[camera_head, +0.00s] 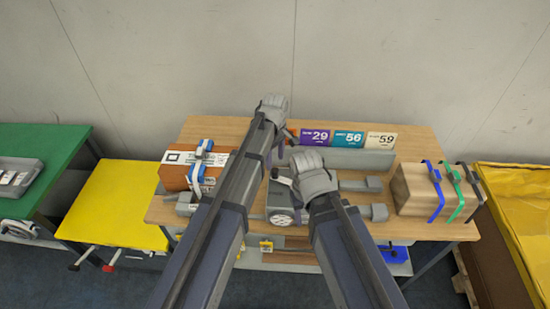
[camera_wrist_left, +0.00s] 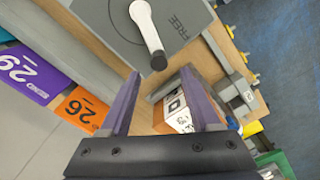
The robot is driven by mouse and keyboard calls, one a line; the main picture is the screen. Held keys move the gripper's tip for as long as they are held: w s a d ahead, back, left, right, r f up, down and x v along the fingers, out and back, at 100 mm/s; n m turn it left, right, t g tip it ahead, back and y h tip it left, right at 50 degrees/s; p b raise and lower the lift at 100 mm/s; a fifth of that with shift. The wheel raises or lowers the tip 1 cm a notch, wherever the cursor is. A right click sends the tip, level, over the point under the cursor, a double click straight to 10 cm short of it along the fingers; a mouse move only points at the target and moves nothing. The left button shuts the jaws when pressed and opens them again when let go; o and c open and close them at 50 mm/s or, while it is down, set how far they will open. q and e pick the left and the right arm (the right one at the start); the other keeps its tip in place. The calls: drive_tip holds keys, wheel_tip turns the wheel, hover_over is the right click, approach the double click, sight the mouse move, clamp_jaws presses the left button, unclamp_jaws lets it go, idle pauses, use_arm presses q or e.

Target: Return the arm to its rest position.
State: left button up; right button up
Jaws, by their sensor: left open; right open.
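My left arm reaches up over the table, and its gripper (camera_head: 281,150) hangs above the tabletop near the number signs. In the left wrist view the two purple fingers (camera_wrist_left: 160,74) are spread apart with nothing held between them. Beyond them is an orange-brown box with a white label (camera_wrist_left: 180,115). My right arm is bent at its grey joint, lower and to the right. Its gripper (camera_head: 302,214) is over the middle of the table beside a grey device (camera_head: 280,200), and its fingers are mostly hidden.
The wooden table (camera_head: 410,145) carries purple, teal and cream number signs (camera_head: 347,139) at the back. A brown box with coloured straps (camera_head: 412,190) stands at the right. A yellow table (camera_head: 115,205) and a green table (camera_head: 40,140) stand left. A grey machine (camera_wrist_left: 185,18) shows in the wrist view.

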use_arm(q)
drive_tip(key=shift+r, duration=0.45)
use_arm(e)
drive_tip(key=shift+r, duration=0.4)
use_arm(q)
drive_tip(key=shift+s+f, duration=0.15)
drive_tip(key=shift+s, duration=0.2)
drive_tip(key=s+f+m+b, duration=0.2)
drive_tip(key=s+m, duration=0.5)
drive_tip(key=s, duration=0.3)
drive_tip(key=s+a+f+m+y+b, duration=0.1)
drive_tip(key=s+f+m+b, duration=0.1)
drive_tip(key=s+m, duration=0.5)
drive_tip(key=s, duration=0.4)
drive_tip(key=shift+s+a, duration=0.15)
drive_tip(key=shift+a, duration=0.05)
use_arm(e)
wheel_tip(320, 180, down, 4)
drive_tip(key=shift+f, duration=0.1)
use_arm(q)
drive_tip(key=shift+c, duration=0.3)
